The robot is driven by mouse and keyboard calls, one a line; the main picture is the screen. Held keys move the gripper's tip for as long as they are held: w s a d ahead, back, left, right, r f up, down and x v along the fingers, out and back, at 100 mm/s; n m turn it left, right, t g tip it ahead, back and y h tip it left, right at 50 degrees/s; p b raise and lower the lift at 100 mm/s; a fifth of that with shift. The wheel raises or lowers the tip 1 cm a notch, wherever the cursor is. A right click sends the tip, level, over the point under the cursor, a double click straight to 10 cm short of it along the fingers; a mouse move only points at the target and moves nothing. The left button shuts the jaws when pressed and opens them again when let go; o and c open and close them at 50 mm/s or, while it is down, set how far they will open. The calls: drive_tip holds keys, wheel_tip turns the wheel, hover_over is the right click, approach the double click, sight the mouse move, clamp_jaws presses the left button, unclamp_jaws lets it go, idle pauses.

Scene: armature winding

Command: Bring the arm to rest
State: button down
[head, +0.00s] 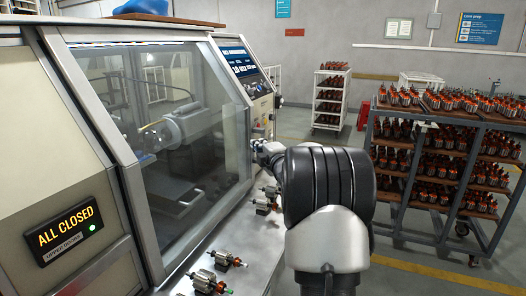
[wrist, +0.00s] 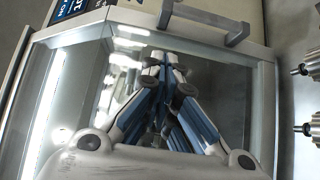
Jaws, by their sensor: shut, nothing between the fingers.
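My gripper (wrist: 165,75) is shut and empty in the wrist view, its two blue-and-grey fingers meeting at the tips. Behind the fingers is the clear window of the winding machine (wrist: 265,110). In the head view my gripper is mostly hidden behind my own arm, and only a small part shows beside the machine's right edge. My arm is bent and reaches along the front of the machine. I cannot tell the exact gap between the fingertips and the machine.
The machine's glass door (head: 185,130) is closed, and a sign (head: 68,232) reads "ALL CLOSED" with a green light. A loaded trolley (head: 413,187) stands at right, a white rack (head: 330,98) behind. Floor between them is clear.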

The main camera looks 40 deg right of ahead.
drive_tip(key=v, duration=0.3)
drive_tip(key=shift+s+a+r, duration=0.2)
drive_tip(key=shift+s+a, duration=0.1)
drive_tip(key=shift+a+r, duration=0.1)
